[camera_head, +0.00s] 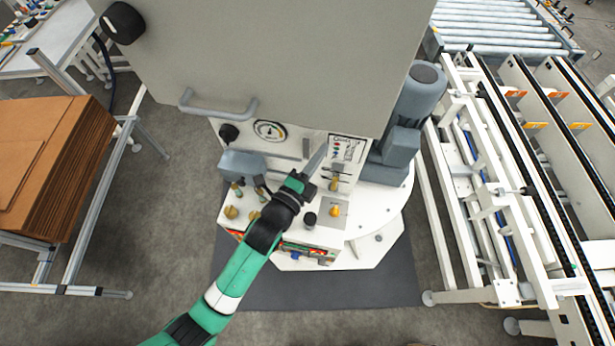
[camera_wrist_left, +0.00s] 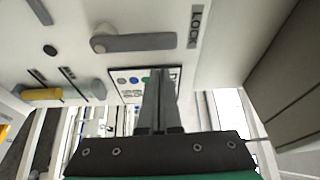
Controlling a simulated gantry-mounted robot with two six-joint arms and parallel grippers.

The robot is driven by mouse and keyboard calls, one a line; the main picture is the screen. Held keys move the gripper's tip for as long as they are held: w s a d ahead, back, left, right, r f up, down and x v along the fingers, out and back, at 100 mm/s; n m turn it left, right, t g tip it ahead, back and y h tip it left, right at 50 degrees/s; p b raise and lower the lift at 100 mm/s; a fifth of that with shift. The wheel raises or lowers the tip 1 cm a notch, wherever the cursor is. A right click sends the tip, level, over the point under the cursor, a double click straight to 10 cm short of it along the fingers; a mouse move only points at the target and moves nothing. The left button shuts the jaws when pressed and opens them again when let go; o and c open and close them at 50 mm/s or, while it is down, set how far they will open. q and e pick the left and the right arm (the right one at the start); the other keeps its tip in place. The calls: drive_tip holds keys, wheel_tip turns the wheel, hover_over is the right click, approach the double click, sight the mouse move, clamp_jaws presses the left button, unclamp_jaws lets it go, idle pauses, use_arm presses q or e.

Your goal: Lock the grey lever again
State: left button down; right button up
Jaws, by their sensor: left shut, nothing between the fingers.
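The grey lever (camera_wrist_left: 145,42) shows in the left wrist view on the white panel, its round pivot at the left and its free end close beside the LOCK label (camera_wrist_left: 195,27). In the head view the lever (camera_head: 306,147) is a small upright grey bar on the machine front, right of the gauge. My left gripper (camera_head: 319,156) is in front of the panel, just right of the lever. Its long grey fingers are shut and empty; they also show in the left wrist view (camera_wrist_left: 160,80), apart from the lever. My right gripper is out of view.
A label plate (camera_head: 346,149) is right of my fingers. A yellow handle (camera_wrist_left: 42,94) and a short grey handle (camera_wrist_left: 92,90) are nearby. A round gauge (camera_head: 270,130) is to the left. Knobs (camera_head: 335,211) stand on the ledge below. A large grey cabinet (camera_head: 270,50) overhangs the panel.

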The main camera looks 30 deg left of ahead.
use_arm(q)
drive_tip(key=s, duration=0.9)
drive_tip(key=shift+s+d, duration=0.3)
drive_tip(key=shift+d, duration=0.05)
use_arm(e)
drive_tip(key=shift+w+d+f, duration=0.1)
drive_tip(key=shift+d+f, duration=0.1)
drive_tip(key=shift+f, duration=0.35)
